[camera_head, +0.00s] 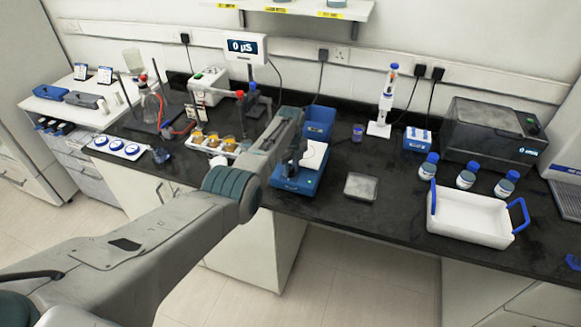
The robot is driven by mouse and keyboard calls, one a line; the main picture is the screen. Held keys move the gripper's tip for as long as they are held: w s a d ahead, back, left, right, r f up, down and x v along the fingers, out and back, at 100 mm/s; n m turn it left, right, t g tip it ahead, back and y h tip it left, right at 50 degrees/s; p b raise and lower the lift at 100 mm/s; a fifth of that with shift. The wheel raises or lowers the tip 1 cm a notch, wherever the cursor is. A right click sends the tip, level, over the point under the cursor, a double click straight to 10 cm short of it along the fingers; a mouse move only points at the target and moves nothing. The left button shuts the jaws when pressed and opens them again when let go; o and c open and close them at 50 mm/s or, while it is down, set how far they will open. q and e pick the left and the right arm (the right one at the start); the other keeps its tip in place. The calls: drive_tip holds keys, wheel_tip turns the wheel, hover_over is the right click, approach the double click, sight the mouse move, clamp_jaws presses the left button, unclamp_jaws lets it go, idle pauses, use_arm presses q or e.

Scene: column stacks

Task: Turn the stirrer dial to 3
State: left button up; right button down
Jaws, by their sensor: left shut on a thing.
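The stirrer (312,158) is a low unit with a white top and a blue base, near the front edge of the black bench at the middle of the view. My left arm comes in from the lower left. Its gripper (291,169) points down at the left part of the stirrer and is shut on the dial there. The dial and its marks are hidden by the gripper and too small to read, so I cannot tell its setting. My right gripper is not in view.
A white tray with blue handles (470,221) and several blue-capped bottles stand farther right. A blue box (319,123) stands behind the stirrer. A rack of amber vials (212,143) is to the left.

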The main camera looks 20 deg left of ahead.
sight(291, 168)
use_arm(q)
drive_tip(key=shift+w+r, duration=0.1)
drive_tip(key=shift+r, duration=0.05)
idle(0.3)
drive_tip(key=o, duration=0.7)
drive_tip(key=shift+r, duration=0.5)
wheel_tip(291, 168, up, 10)
drive_tip(key=b, duration=0.3)
drive_tip(key=shift+f, duration=0.15)
